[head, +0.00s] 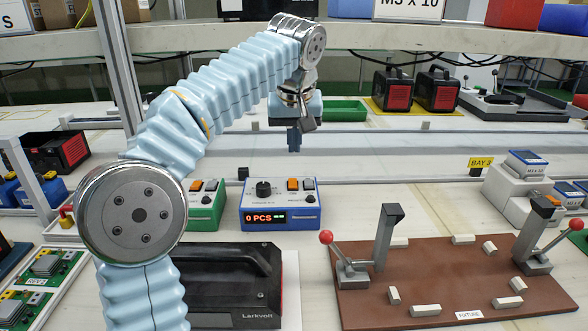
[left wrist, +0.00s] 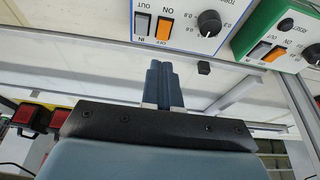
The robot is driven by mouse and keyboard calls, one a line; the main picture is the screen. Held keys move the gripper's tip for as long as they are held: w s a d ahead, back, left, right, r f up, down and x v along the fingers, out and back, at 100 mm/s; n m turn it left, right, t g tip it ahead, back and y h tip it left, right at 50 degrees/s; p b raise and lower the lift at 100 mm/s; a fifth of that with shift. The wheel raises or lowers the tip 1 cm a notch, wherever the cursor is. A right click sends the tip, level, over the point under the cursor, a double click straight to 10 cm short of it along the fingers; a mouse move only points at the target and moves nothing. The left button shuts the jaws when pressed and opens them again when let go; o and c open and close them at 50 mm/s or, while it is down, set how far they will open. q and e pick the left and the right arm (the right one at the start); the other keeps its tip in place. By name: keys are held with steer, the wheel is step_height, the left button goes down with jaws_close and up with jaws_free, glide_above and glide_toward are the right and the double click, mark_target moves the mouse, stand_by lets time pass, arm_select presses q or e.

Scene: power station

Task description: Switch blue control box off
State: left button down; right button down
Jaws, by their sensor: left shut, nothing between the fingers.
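The blue control box (head: 281,224) stands on the bench in the middle of the head view. Its front display reads "0 PCS". On its top are a black knob (head: 263,188), an orange switch (head: 293,184) and a grey switch (head: 308,184). My left gripper (head: 294,142) is shut and empty, above and behind the box and apart from it. In the left wrist view, the shut fingers (left wrist: 158,84) point toward the box (left wrist: 180,38), which appears upside down with its orange switch (left wrist: 163,28) and grey switch (left wrist: 142,24). My right gripper is not in view.
A green control box (head: 206,215) stands just left of the blue one. A black Larkvolt case (head: 235,285) lies in front. A brown fixture board (head: 430,285) with red-knobbed clamps is at right. A shelf (head: 400,38) crosses above. Bench space between box and fixture is clear.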

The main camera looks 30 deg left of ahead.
mark_target(294, 179)
arm_select(q)
steer(key=x, duration=0.5)
steer(key=b+x, duration=0.1)
steer(key=x, duration=0.2)
steer(key=shift+s+d+f, duration=0.25)
steer(key=shift+s+f, duration=0.05)
steer(key=shift+f, duration=0.05)
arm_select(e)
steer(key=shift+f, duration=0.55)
